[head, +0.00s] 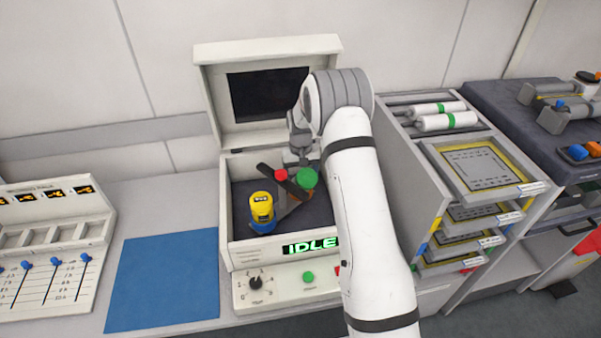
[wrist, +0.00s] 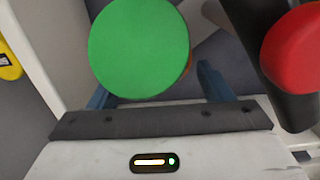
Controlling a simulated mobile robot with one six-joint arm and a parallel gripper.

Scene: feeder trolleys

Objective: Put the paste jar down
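The paste jar appears to be the one with the round green lid (head: 307,178). It is inside the open machine (head: 226,200). The lid (wrist: 139,48) fills the upper middle of the wrist view, with a sliver of orange under its right edge. My gripper (head: 302,163) is at the jar, largely hidden behind my arm in the head view. In the wrist view its two blue fingers (wrist: 158,80) stand on either side of the jar. The lid hides the left fingertip, and the right finger shows a narrow gap beside the lid. Contact and what bears the jar are hidden.
A dark bar (head: 266,169) with a red knob (head: 281,175) lies close beside the jar. A yellow and blue part (head: 262,208) is at the chamber's left. The raised lid (head: 265,45) stands behind. A clear blue mat (head: 165,280) lies left; a tray rack (head: 420,185) stands right.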

